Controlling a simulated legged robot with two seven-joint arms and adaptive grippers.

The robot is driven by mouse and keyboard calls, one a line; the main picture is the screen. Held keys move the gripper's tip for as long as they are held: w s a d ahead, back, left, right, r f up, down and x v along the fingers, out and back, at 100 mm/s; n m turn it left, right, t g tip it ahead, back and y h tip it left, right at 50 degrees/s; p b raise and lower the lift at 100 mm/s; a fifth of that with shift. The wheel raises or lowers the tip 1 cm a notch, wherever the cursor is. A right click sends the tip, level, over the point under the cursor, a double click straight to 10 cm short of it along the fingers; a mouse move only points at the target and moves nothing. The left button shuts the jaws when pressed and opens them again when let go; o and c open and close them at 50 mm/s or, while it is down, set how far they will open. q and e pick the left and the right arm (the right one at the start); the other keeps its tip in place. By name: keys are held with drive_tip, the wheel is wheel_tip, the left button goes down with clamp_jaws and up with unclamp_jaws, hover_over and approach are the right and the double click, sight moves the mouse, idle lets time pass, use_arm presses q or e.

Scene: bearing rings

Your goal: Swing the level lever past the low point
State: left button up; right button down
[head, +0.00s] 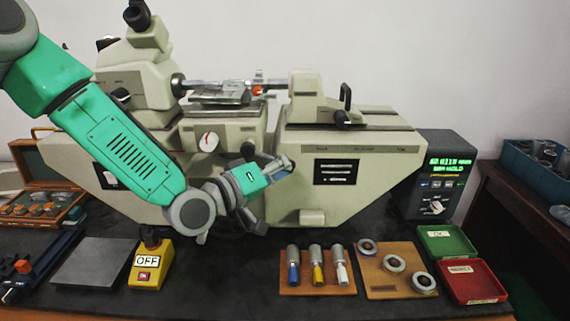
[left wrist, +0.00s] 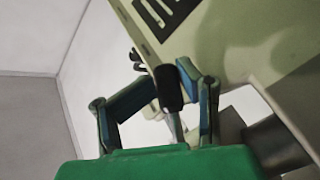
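In the left wrist view, a black knob on a thin metal rod, the lever (left wrist: 170,90), stands between the two fingers of the left gripper (left wrist: 168,82). The fingers bend inward and close on the knob from both sides, with no clear gap. In the head view the gripper largely hides the lever, so its angle is hard to tell. My right gripper is not in view.
A yellow box marked OFF (head: 150,265) stands at the front left. Rings on a wooden board (head: 385,289), a board with coloured handles (head: 318,286), and green (head: 444,243) and red (head: 473,282) trays lie front right. A digital display (head: 437,175) stands beside the machine.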

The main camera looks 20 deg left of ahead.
use_arm(q)
drive_tip(key=shift+w+d+f, duration=0.2)
drive_tip(key=shift+w+d, duration=0.2)
drive_tip(key=shift+w, duration=0.25)
drive_tip(key=shift+a, duration=0.6)
drive_tip(key=shift+s+a, duration=0.1)
drive_tip(key=shift+a, duration=0.25)
drive_tip(key=shift+c, duration=1.3)
drive_tip(key=shift+a, duration=0.2)
clamp_jaws()
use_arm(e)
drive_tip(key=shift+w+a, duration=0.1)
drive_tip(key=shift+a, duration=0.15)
use_arm(q)
drive_tip(key=shift+d, duration=0.2)
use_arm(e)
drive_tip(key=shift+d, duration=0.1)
use_arm(q)
drive_tip(key=shift+s+d, duration=0.1)
drive_tip(key=shift+d, duration=0.05)
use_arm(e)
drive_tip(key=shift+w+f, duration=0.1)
